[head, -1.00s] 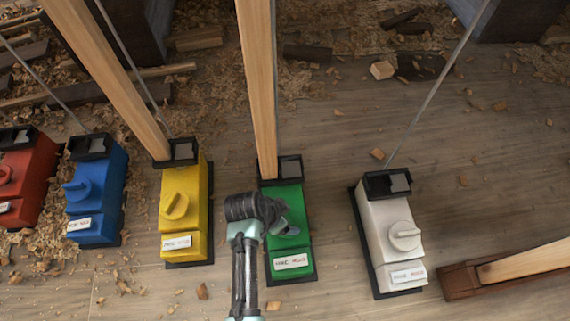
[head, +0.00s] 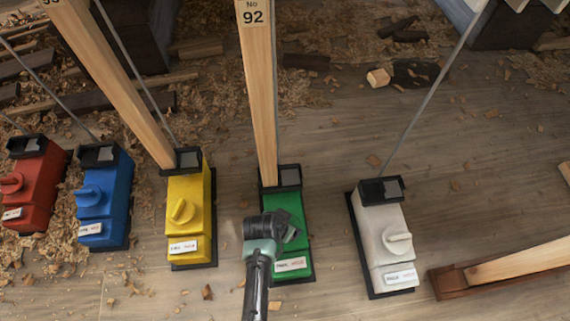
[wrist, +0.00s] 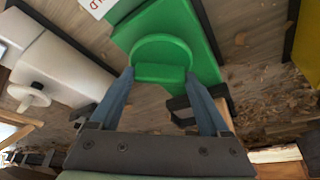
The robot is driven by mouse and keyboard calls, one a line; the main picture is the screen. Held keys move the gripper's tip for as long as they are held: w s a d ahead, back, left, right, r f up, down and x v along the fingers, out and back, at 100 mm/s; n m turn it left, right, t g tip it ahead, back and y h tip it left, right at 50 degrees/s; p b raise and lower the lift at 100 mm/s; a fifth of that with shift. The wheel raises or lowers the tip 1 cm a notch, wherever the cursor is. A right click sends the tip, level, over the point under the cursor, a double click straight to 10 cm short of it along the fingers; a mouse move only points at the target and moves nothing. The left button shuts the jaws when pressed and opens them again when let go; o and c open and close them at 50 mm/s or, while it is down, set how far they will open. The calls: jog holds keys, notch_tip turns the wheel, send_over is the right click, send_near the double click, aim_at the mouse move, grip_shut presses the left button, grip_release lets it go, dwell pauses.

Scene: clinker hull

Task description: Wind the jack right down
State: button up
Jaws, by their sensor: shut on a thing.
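The green jack (head: 285,208) stands on the floor in a row of coloured jacks, with a black bracket at its far end and a pale label at its near end. A wooden post (head: 262,110) marked "No 92" rises from its bracket. In the wrist view, its round green knob with a raised bar (wrist: 160,50) sits between my fingers. My gripper (wrist: 160,74) is shut on that bar, one blue-grey finger at each side. In the head view my dark wrist covers the knob and most of the fingers.
A yellow jack (head: 190,225) stands close on the left, with blue (head: 105,210) and red (head: 32,190) ones beyond. A white jack (head: 385,235) stands on the right, with a thin rod rising from it. A timber beam (head: 525,262) lies at right. Shavings litter the floor.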

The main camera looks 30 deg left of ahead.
jog(key=n+p, duration=0.1)
jog(key=n+y+p, duration=0.1)
jog(key=n, duration=0.1)
jog(key=shift+d+r+n+p, duration=0.15)
jog(key=shift+d+n+p, duration=0.05)
jog(key=shift+n+p, duration=0.15)
jog(key=shift+n+g+y+p, duration=0.4)
jog(key=shift+n+y+p, duration=0.3)
jog(key=shift+n, duration=0.85)
jog(key=shift+f, duration=0.2)
jog(key=o, duration=1.2)
jog(key=p+v, duration=0.9)
jog(key=v, duration=0.4)
jog(key=shift+d, duration=0.15)
jog(key=shift+s+f, duration=0.1)
